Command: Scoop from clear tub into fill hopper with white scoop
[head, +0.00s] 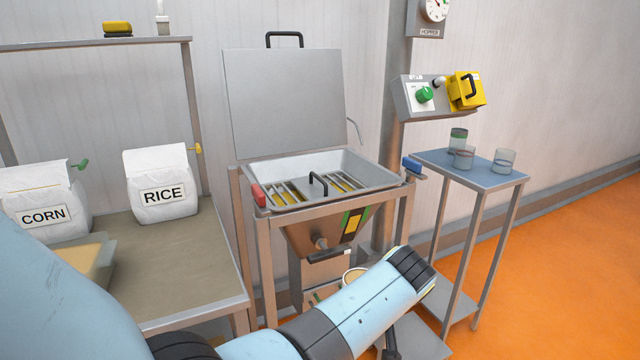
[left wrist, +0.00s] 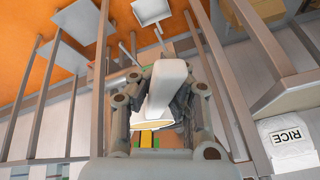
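The clear tub (head: 101,262) with tan grain stands on the bench at lower left, partly behind my left arm. The fill hopper (head: 262,173) is a steel bin with its lid up and a grate inside. In the left wrist view my left gripper (left wrist: 160,95) is shut on the white scoop (left wrist: 168,82), with tan material showing at the scoop's mouth. In the head view a pale round rim with tan inside (head: 355,275) shows just behind my arm, below the hopper; it looks like the scoop. The left fingers are hidden there. My right gripper is in neither view.
A rice bag (head: 163,196) and a corn bag (head: 42,214) stand on the bench (head: 185,255). A small side table (head: 470,170) right of the hopper holds several cups. A control box (head: 430,97) is on the post behind. Open orange floor lies to the right.

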